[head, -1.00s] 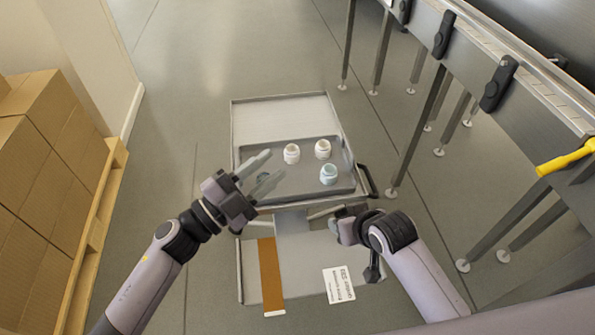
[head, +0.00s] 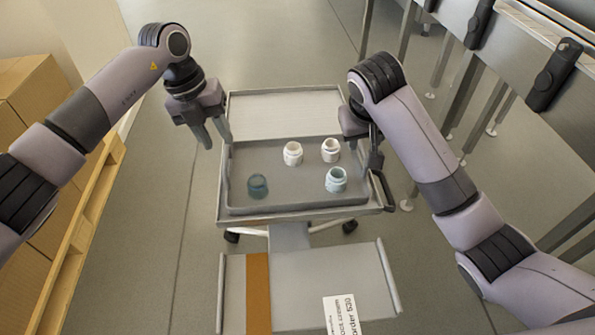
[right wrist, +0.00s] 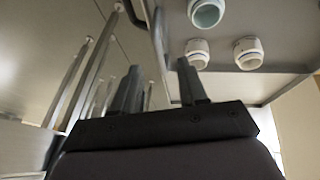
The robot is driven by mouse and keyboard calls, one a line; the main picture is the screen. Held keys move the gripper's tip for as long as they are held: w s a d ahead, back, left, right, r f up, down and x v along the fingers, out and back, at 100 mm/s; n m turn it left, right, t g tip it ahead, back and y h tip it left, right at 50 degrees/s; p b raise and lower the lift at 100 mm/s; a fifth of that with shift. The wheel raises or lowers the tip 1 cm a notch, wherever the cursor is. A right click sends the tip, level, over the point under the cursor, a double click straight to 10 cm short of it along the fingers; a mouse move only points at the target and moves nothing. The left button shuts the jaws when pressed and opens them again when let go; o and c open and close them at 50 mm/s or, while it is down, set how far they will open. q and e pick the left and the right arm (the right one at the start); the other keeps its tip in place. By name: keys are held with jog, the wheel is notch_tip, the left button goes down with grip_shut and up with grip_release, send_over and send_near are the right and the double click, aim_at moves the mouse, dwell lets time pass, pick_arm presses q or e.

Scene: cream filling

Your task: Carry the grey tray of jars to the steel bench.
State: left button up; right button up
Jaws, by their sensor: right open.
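The grey tray (head: 290,208) lies on a cart and holds several jars. My left gripper (head: 217,142) is open and empty by the tray's far left corner. My right gripper (head: 375,160) is at the tray's right side, partly hidden by its own arm. The right wrist view shows its fingers (right wrist: 160,75) apart, close to the tray edge; contact is unclear.
The steel bench (head: 520,70) with black clamps runs along the right, its legs on the floor. The cart (head: 285,110) has a black handle at right. Boxes on a pallet (head: 85,215) stand at left. A labelled panel (head: 320,285) is at the near side.

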aim_at(225, 156)
pick_arm(q)
jog(key=shift+a+r, duration=0.1)
jog(key=shift+a, duration=0.1)
pick_arm(e)
jog(key=shift+r, duration=0.1)
pick_arm(q)
jog(key=shift+x, duration=3.6)
pick_arm(e)
jog(key=shift+x, duration=3.6)
pick_arm(q)
grip_shut()
pick_arm(e)
jog(key=c, duration=0.7)
grip_shut()
pick_arm(q)
jog(key=shift+w, duration=0.1)
